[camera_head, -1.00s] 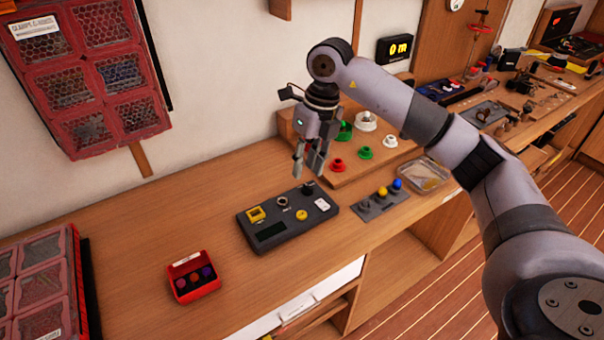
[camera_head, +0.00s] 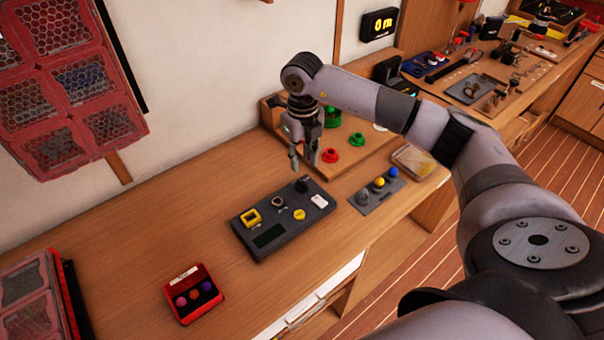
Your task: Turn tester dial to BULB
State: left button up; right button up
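The tester (camera_head: 288,226) is a dark grey box on the wooden bench, with a yellow square socket (camera_head: 251,217), a round ring socket (camera_head: 277,201), a yellow round part (camera_head: 299,214), a white label (camera_head: 319,201) and a dark display (camera_head: 268,236). A black knob (camera_head: 302,185), which looks like the dial, stands at its back right corner. Its lettering is too small to read. My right gripper (camera_head: 304,162) points down just above and behind this knob. Its fingers are apart and empty, with no clear contact. My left gripper is not in view.
A small red box (camera_head: 191,295) with coloured balls stands front left. A grey plate (camera_head: 362,204) with grey, yellow and blue knobs lies right of the tester. A wooden stand with red (camera_head: 330,155) and green pieces is behind. The bench left of the tester is clear.

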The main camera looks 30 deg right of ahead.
aim_at(302, 182)
notch_tip(302, 182, down, 6)
jog(key=shift+f+p, duration=0.1)
jog(key=shift+p, duration=0.6)
jog(key=shift+f, duration=0.7)
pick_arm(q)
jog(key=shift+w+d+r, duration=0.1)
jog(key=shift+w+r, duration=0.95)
pick_arm(e)
grip_shut()
